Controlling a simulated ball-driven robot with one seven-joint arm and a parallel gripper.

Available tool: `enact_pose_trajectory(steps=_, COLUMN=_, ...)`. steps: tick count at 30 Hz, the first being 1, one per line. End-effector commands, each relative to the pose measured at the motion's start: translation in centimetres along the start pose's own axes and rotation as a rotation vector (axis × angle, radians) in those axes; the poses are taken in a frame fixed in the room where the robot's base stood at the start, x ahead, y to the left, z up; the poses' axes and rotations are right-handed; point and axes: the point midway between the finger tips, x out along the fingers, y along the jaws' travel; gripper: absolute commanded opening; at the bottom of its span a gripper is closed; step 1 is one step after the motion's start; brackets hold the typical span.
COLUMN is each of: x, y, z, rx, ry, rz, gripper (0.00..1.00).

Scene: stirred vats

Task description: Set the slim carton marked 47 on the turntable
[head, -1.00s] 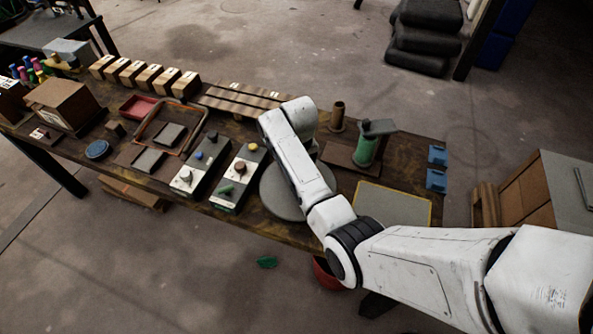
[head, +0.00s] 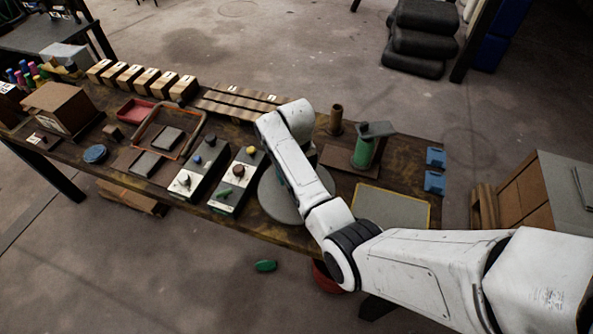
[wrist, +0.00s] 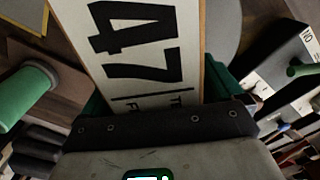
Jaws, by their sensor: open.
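The slim carton (wrist: 145,45), with a white face and a large black 47, fills the top middle of the wrist view. My gripper (wrist: 160,88) is open, with green fingers on both sides of the carton. Whether they touch it is not clear. The turntable (head: 278,206) is a grey disc on the bench, partly covered by my arm in the head view. A grey round edge, apparently the turntable (wrist: 226,32), shows right of the carton in the wrist view. In the head view my arm hides the gripper and carton. I cannot tell what the carton's base rests on.
Two control boxes (head: 236,182) with knobs stand just left of the turntable. A green cylinder (head: 363,153) with a grey top stands on a brown plate to the right. A yellow-edged grey mat (head: 392,207) lies near the front edge. Slatted boards (head: 240,103) lie behind.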

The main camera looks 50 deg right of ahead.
Motion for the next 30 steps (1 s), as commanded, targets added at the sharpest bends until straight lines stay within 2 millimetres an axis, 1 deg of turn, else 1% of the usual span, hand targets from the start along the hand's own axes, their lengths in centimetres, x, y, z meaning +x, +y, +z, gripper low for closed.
enact_pose_trajectory(steps=5, x=-2.5, y=0.0, z=-0.1, rx=0.0, ry=0.006, rz=0.0, gripper=0.94)
enact_pose_trajectory(steps=12, x=-7.5, y=0.0, z=-0.1, rx=0.0, ry=0.006, rz=-0.001, gripper=0.94)
enact_pose_trajectory(steps=18, x=-11.0, y=-0.1, z=-0.1, rx=-0.001, ry=0.002, rz=-0.001, gripper=0.94)
enact_pose_trajectory(steps=23, x=-11.8, y=0.0, z=-0.1, rx=-0.001, ry=0.001, rz=0.0, gripper=0.94)
enact_pose_trajectory(steps=30, x=-11.8, y=0.0, z=-0.1, rx=0.0, ry=0.001, rz=0.0, gripper=0.94)
